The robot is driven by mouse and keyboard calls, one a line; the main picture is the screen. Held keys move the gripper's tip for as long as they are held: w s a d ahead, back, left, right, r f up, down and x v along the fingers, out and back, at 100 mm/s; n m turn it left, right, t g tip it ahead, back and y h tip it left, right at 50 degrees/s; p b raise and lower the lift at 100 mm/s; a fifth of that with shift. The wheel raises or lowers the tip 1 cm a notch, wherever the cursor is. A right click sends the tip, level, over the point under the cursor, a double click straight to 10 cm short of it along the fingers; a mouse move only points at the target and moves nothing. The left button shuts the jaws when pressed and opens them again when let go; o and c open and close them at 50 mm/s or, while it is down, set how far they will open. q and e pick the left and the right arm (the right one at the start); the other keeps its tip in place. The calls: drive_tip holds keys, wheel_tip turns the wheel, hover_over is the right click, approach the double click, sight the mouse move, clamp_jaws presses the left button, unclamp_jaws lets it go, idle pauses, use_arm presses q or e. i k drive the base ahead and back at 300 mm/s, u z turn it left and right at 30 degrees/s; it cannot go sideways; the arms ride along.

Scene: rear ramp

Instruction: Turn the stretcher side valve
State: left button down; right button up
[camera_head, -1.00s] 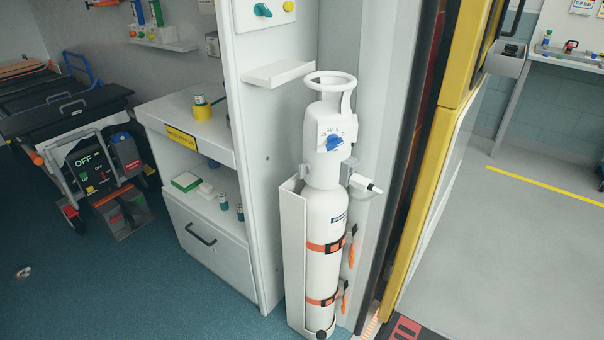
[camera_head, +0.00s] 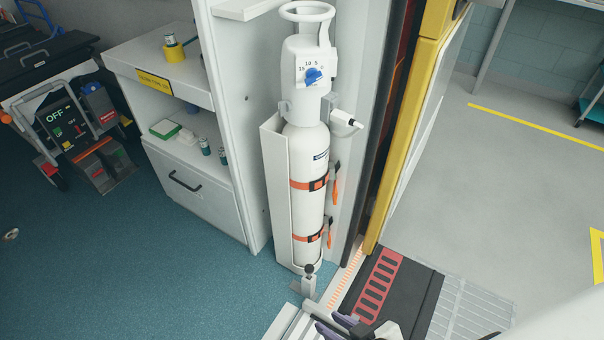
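A white gas cylinder (camera_head: 307,185) stands upright in a white holder, held by two orange straps. A blue dial knob (camera_head: 313,76) is on its white head, beside a scale marked 15, 10, 5, 0. A white side fitting (camera_head: 345,119) sticks out to the right below the head. The stretcher (camera_head: 45,62) is partly in view at the far left; I cannot tell which valve the task names. My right gripper (camera_head: 338,328) shows at the bottom edge with purple finger parts, well below the knob and apart from it. Its opening is unclear. My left gripper is not in view.
A white cabinet (camera_head: 190,181) with shelves and a drawer stands left of the cylinder. A yellow door edge (camera_head: 400,130) rises to its right.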

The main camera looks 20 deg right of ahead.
sight(284, 107)
drive_tip(key=k, duration=1.3)
drive_tip(key=u, duration=0.7)
drive_tip(key=i, duration=1.95)
drive_tip(key=z, duration=0.8)
